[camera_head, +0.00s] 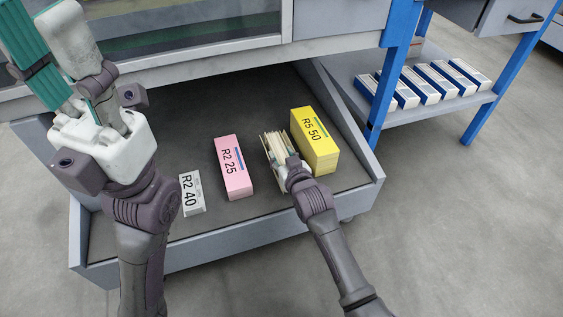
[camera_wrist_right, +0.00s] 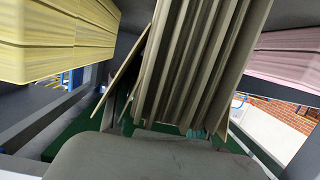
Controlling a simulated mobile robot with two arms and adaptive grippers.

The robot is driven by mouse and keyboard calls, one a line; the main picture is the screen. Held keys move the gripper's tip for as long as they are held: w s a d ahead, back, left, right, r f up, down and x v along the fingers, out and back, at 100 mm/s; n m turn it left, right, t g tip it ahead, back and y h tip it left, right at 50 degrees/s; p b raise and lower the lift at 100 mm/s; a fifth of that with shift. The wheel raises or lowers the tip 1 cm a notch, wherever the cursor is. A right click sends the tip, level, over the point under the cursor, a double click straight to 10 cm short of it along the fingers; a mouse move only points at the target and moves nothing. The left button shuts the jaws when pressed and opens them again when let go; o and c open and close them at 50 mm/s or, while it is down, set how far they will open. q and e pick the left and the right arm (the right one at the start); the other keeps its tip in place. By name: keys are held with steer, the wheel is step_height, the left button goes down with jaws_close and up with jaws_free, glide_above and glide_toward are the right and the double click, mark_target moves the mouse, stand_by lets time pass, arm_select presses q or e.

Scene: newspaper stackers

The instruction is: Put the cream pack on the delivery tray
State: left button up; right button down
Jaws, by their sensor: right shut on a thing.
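The cream pack (camera_head: 275,148), a bundle of thin upright pieces, is in my right gripper (camera_head: 286,170) in the head view. It is between a pink pack and a yellow pack, over the grey tray (camera_head: 245,255). I cannot tell whether it touches the tray floor. In the right wrist view the cream pack (camera_wrist_right: 200,65) fills the middle, its pieces slightly fanned, with one leaning apart at the left. The gripper hides its near end. My left gripper (camera_head: 45,40) is empty at the upper left, its green-padded fingers apart, above the tray's left side.
On the tray stand a white pack (camera_head: 192,193), the pink pack (camera_head: 233,167) and the yellow pack (camera_head: 315,141), close beside the cream one. A blue-framed shelf (camera_head: 425,115) at the right holds several blue-and-white packs. The tray's back area is bare.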

stand_by(0.3)
steer(key=c, duration=0.7)
jaws_free()
steer(key=shift+f, duration=0.15)
steer(key=shift+o, duration=0.2)
